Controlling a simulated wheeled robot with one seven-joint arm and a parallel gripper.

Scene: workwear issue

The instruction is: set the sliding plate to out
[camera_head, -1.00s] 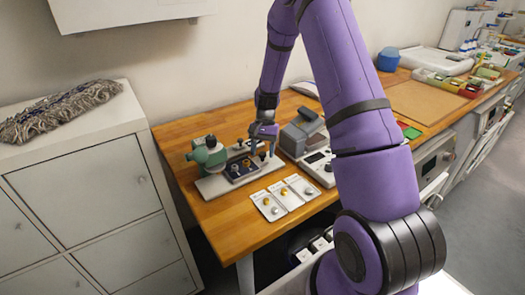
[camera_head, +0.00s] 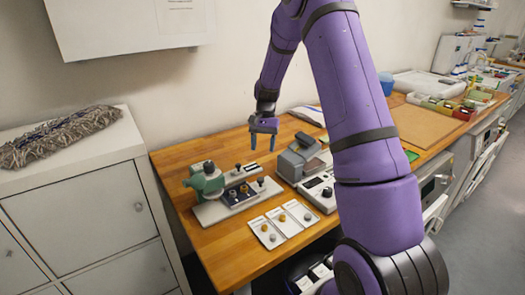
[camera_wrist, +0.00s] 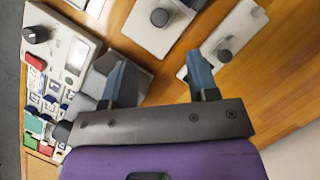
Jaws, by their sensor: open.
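A fixture with a white base (camera_head: 212,213), a green rounded body (camera_head: 206,183) and small dark knobs stands on the wooden bench. A pale bar at its back, with a dark knob (camera_head: 238,167), looks like the sliding plate (camera_head: 247,171); its exact setting is too small to read. In the wrist view, pale plates with grey knobs lie beyond the fingers, one long and narrow (camera_wrist: 238,30); I cannot tell which part each is. My gripper (camera_head: 263,149) is open and empty above and behind the fixture, apart from it. Its fingers also show in the wrist view (camera_wrist: 159,65).
A grey device with a control panel (camera_head: 318,187) stands right of the fixture. Several white cards with knobs (camera_head: 283,222) lie in front. A white cabinet (camera_head: 75,205) with a mop head (camera_head: 62,137) is at left. Bench (camera_head: 180,160) is clear behind the fixture's left side.

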